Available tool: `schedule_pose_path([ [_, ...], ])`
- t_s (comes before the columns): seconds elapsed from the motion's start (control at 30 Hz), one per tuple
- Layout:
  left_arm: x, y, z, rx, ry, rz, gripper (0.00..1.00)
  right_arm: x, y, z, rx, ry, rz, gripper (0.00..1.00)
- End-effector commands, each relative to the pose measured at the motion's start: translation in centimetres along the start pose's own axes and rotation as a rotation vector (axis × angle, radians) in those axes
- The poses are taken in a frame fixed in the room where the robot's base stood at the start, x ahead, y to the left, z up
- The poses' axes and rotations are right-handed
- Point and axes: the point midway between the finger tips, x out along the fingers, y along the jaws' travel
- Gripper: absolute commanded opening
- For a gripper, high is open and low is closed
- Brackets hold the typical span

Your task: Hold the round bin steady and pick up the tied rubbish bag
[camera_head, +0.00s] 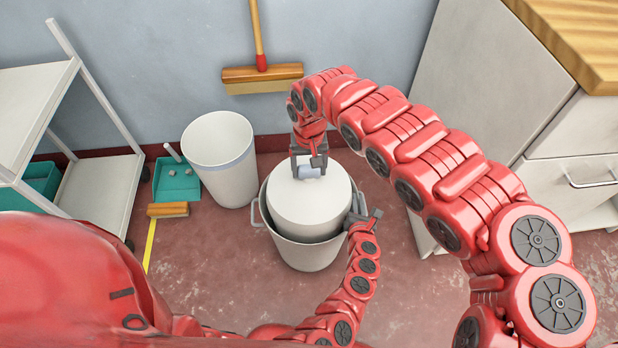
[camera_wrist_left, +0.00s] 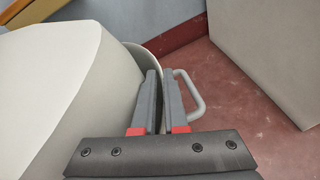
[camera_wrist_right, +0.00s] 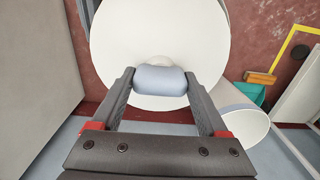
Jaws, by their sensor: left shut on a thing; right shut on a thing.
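The round grey bin (camera_head: 308,256) stands on the floor with the white tied bag (camera_head: 308,212) inside its mouth. The bag rises above the rim; its lower part is hidden. My left gripper (camera_head: 362,220) is shut on the bin's rim at the right side. In the left wrist view its fingers (camera_wrist_left: 160,78) pinch the wall beside a side handle (camera_wrist_left: 190,95), with the bag (camera_wrist_left: 50,95) close on the left. My right gripper (camera_head: 309,160) is above the bag, shut on its pale blue-grey knot (camera_head: 308,172). The right wrist view shows the knot (camera_wrist_right: 160,79) between its fingers.
A white bin (camera_head: 220,165) stands just behind left. A teal dustpan (camera_head: 176,182), a brush (camera_head: 168,210) and a white shelf rack (camera_head: 100,190) are further left. A broom (camera_head: 262,75) is at the wall. A cabinet (camera_head: 490,90) stands right; open floor lies in front.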

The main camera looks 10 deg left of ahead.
Motion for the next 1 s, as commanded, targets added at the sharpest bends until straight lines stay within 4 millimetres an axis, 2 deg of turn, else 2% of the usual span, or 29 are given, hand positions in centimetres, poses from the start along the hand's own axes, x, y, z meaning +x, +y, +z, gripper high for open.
schedule_pose_path([
  [0.03, 0.0, 0.0, -0.1, 0.001, 0.001, 0.001, 0.0, -0.8, 0.1, -0.2, 0.001, 0.007, 0.001, 0.0],
  [0.2, 0.0, 0.0, -0.1, 0.001, 0.001, 0.0, 0.0, -2.2, 0.0, -0.2, 0.001, 0.006, -0.002, 0.0],
  [0.5, 0.0, 0.0, -0.1, 0.001, 0.002, 0.0, 0.0, -2.4, 0.0, -0.1, 0.0, 0.004, -0.002, 0.0],
  [0.53, 0.0, 0.0, -0.1, 0.001, 0.002, 0.0, 0.15, -2.4, 0.0, -0.1, 0.0, 0.004, -0.002, 0.0],
  [0.7, 0.0, 0.0, -0.1, 0.001, 0.001, 0.001, 0.45, -2.4, 0.0, -0.1, 0.0, 0.004, -0.002, 0.0],
  [1.0, 0.1, 0.2, 0.0, 0.0, 0.0, 0.005, 0.45, -2.4, 0.2, -0.1, 0.001, 0.002, 0.002, 0.0],
])
